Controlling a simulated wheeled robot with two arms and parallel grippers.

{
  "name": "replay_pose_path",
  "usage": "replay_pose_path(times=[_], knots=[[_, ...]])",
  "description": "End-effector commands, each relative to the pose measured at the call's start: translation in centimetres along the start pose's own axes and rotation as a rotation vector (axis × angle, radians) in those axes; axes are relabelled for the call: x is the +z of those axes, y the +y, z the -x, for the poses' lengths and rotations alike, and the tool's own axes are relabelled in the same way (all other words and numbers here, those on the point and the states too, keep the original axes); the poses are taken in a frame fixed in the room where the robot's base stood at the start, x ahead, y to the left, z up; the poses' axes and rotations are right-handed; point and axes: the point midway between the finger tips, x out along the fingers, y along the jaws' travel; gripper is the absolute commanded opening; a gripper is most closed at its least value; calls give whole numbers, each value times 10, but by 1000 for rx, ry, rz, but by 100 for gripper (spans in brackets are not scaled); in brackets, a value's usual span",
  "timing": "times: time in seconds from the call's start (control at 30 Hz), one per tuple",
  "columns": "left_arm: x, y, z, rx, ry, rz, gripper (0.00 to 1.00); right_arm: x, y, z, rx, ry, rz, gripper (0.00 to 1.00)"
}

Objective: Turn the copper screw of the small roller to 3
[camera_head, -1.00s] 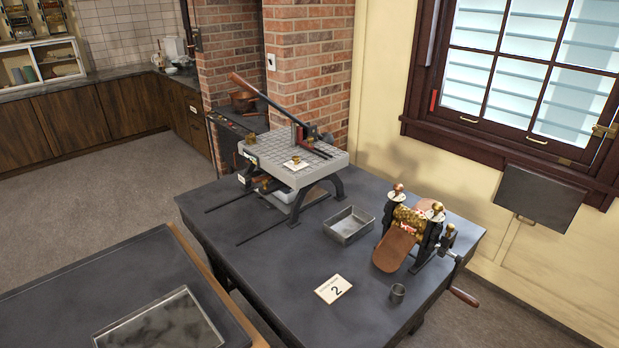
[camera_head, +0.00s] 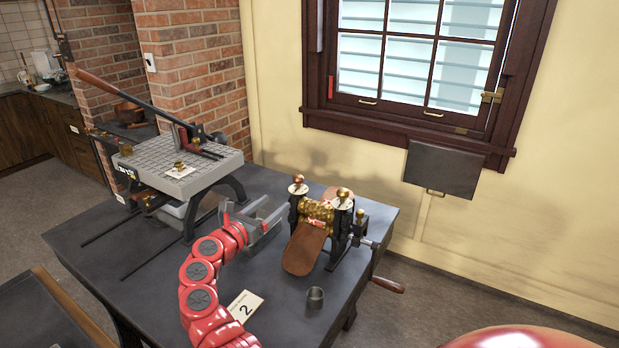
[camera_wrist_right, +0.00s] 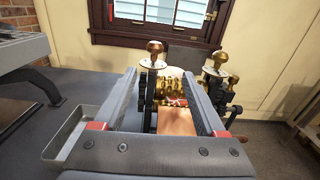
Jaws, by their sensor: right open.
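The small roller (camera_head: 319,212) stands on the dark table, with golden patterned rolls between black side frames. A copper-coloured screw knob (camera_head: 297,182) sits over a pale dial on its left frame; a brassier knob (camera_head: 343,194) tops the right frame. The dial markings are too small to read. My right gripper (camera_head: 276,212) is open and empty, left of the roller. In the right wrist view the copper screw (camera_wrist_right: 154,47) stands upright beyond the fingertips, near the left finger, with the roller (camera_wrist_right: 172,88) seen between the fingers. My left gripper is not in view.
A brown chute (camera_head: 304,252) slopes from the roller's front, and a crank handle (camera_head: 388,285) juts out right. A metal cup (camera_head: 315,297) and a card marked 2 (camera_head: 245,307) lie in front. A metal tray (camera_wrist_right: 75,137) lies beside the gripper.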

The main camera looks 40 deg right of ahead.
Motion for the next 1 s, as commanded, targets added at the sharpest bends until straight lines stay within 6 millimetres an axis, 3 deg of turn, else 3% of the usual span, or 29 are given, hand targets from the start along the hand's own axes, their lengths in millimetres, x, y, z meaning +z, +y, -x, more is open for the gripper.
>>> replay_pose_path(times=[0.17,0.67,1.0], knots=[[0,0,-3,0,0,0,50,5,11,-10,28,15,-46,73],[-4,-1,-25,0,0,0,50,5,11,-116,24,13,-39,73],[-3,-1,-18,0,0,0,50,0,15,-157,27,10,-36,73]])
